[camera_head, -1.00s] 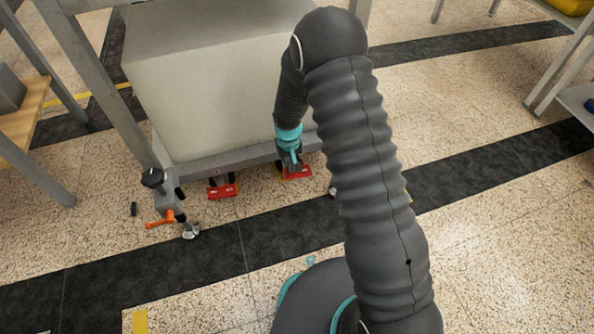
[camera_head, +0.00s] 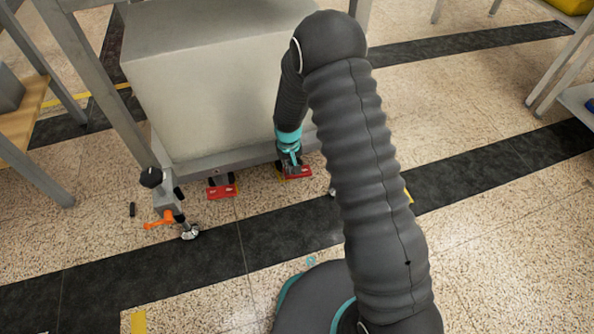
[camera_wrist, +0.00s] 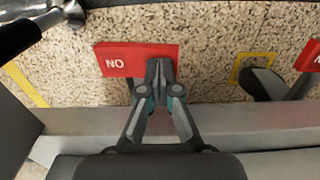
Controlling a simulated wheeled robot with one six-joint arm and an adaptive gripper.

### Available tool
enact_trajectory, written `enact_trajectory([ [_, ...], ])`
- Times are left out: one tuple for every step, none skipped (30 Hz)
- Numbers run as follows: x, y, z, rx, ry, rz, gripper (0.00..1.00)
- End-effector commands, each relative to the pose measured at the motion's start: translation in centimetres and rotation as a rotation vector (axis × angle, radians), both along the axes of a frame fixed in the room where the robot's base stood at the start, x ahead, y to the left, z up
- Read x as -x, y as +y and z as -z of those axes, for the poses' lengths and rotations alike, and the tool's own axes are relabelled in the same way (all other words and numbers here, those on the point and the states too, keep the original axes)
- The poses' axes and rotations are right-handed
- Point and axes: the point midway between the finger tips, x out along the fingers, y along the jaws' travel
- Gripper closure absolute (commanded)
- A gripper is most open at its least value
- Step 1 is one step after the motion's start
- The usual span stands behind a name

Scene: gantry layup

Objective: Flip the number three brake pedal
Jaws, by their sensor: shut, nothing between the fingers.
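A red pedal plate (camera_head: 299,175) sits low at the foot of the gantry in the head view, at the right of two. In the wrist view the same red plate (camera_wrist: 115,62) shows the white letters "NO"; the rest of its text is hidden by my fingers. My gripper (camera_head: 296,168) reaches down to this pedal. Its closed fingertips (camera_wrist: 160,66) overlap the plate in the wrist view; I cannot tell whether they touch it. A second red pedal (camera_head: 222,191) is to the left, partly visible at the wrist view's right edge (camera_wrist: 312,56). No pedal number is readable.
A caster with an orange lever (camera_head: 160,219) stands left of the pedals. The grey gantry beam (camera_head: 215,160) runs just above and behind them, under a large pale block (camera_head: 215,95). The floor in front is open, with a black stripe (camera_head: 200,255).

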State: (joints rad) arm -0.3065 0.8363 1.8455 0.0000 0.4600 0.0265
Motion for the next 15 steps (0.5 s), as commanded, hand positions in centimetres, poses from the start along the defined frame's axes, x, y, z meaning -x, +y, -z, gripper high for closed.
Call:
enact_trajectory([
  [0.0,0.0,0.12,0.0,0.0,0.0,1.0],
  [0.0,0.0,0.16,0.0,0.0,0.0,1.0],
  [0.0,0.0,0.22,0.0,0.0,0.0,1.0],
  [0.0,-0.01,0.26,0.0,0.0,0.0,1.0],
  [0.0,-0.01,0.3,0.0,0.0,0.0,1.0],
  [0.0,-0.01,0.36,0.0,0.0,0.0,1.0],
  [-0.01,-0.02,0.41,0.0,0.0,0.0,1.0],
  [-0.01,-0.02,0.45,0.0,0.0,0.0,1.0],
  [-0.01,-0.03,0.52,0.0,0.0,0.0,1.0],
  [0.0,-0.04,0.56,0.0,0.0,0.0,1.0],
  [0.0,-0.04,0.61,0.0,0.0,0.001,1.0],
  [0.0,-0.05,0.67,0.0,0.0,0.001,1.0],
  [0.0,-0.06,0.71,0.0,0.0,0.001,1.0],
  [0.0,-0.06,0.75,0.0,0.0,0.001,1.0],
  [0.0,-0.07,0.8,0.0,0.001,0.001,1.0],
])
